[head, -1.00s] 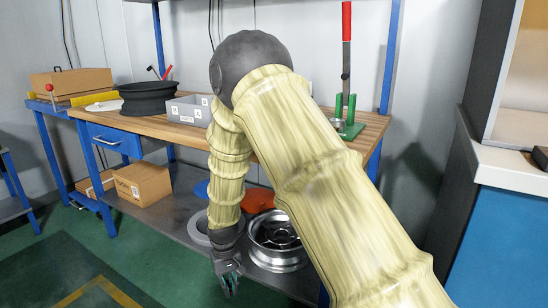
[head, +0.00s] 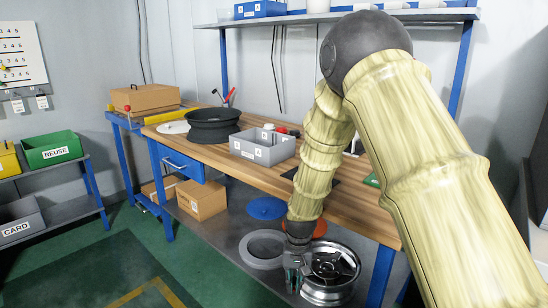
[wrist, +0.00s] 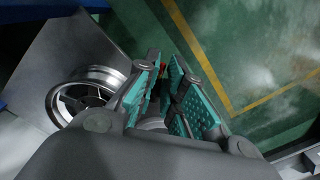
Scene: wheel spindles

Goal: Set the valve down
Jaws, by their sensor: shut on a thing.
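In the head view my gripper (head: 293,277) hangs low in front of the bench's lower shelf, beside the silver wheel. In the wrist view my gripper (wrist: 164,68) has its teal-padded fingers close together at the tips. A tiny reddish thing (wrist: 163,66) shows between the fingertips, mostly hidden by them; it is likely the valve. Below it in that view is green floor. No other valve can be made out in the head view.
The silver wheel (head: 330,270) and a grey ring (head: 262,248) lie on the lower shelf. A blue disc (head: 266,208) is behind. The wooden bench top (head: 225,152) holds a black rim (head: 212,124) and a grey divided bin (head: 262,147). Green floor (head: 215,270) is open to the left.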

